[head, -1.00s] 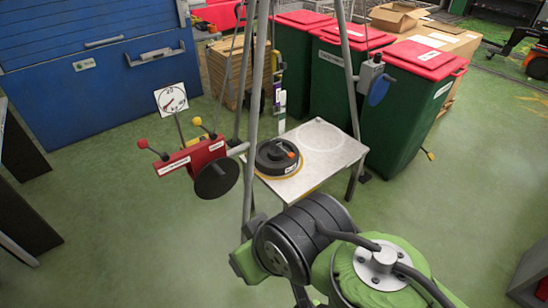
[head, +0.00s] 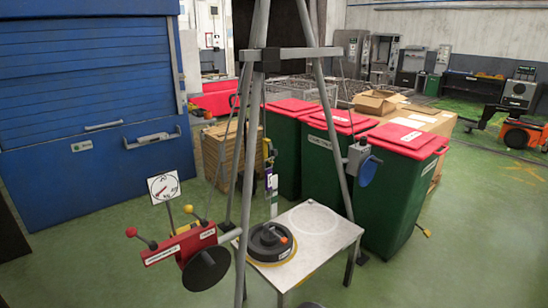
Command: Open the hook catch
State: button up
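I cannot single out the hook catch for sure. A narrow hanging fitting (head: 270,153) with yellow and purple parts shows between the legs of a tall grey tripod stand (head: 246,180), above the small table. It is too small to tell whether a hook or catch is on it, or whether that is open or shut. A small dark curved piece (head: 233,101) shows left of the tripod's front leg, and its kind is unclear. My gripper is not in view, so its place relative to these is hidden.
A white-topped table (head: 325,232) carries a black round weight (head: 268,243) with an orange part. A red lever unit (head: 180,245) with a black disc and a dial (head: 163,187) stands at left. A grey box (head: 358,158) hangs right. Green bins (head: 392,195) stand behind; green floor is clear left.

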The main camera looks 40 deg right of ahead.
aim_at(273, 152)
jog(key=i+l+u, duration=0.1)
jog(key=i+l, duration=0.6)
jog(key=l, duration=0.25)
jog(key=i+l+u, duration=0.15)
jog(key=i+l, duration=0.25)
jog(key=l, duration=0.1)
